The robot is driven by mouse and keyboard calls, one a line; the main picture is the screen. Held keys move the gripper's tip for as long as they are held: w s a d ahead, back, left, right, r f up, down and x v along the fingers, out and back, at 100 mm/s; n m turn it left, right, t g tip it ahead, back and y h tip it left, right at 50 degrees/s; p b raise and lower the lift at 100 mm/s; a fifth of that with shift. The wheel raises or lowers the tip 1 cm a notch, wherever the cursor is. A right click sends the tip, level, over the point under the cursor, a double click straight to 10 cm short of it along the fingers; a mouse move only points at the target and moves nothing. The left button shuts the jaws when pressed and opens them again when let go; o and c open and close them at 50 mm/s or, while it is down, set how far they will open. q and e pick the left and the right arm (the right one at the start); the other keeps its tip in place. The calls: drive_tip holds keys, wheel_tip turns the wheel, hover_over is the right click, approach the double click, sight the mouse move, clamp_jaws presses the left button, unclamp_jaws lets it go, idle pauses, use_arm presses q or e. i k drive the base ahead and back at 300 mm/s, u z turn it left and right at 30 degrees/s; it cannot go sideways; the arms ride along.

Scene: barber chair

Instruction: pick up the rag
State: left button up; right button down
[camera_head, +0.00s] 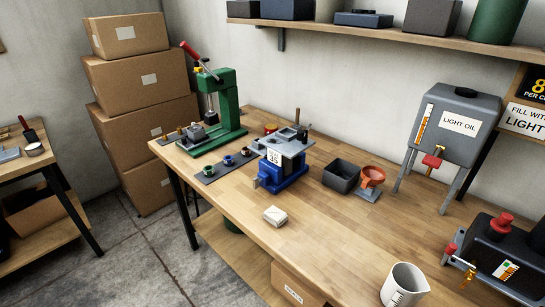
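A small folded off-white cloth, which looks like the rag (276,216), lies on the wooden workbench (335,235) near its front edge. It sits in front of the blue and grey device (285,160) and apart from it. The whole top of the rag is visible and nothing covers it. Neither of my grippers shows in the head view.
A green press (228,105) stands at the bench's far left end. A dark bin (341,176) and an orange funnel (372,176) stand behind the rag to the right. A white jug (404,286) is near the front. Bare wood surrounds the rag.

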sight(276, 216)
drive_tip(key=u, duration=1.9)
drive_tip(key=i, duration=1.4)
drive_tip(key=z, duration=2.85)
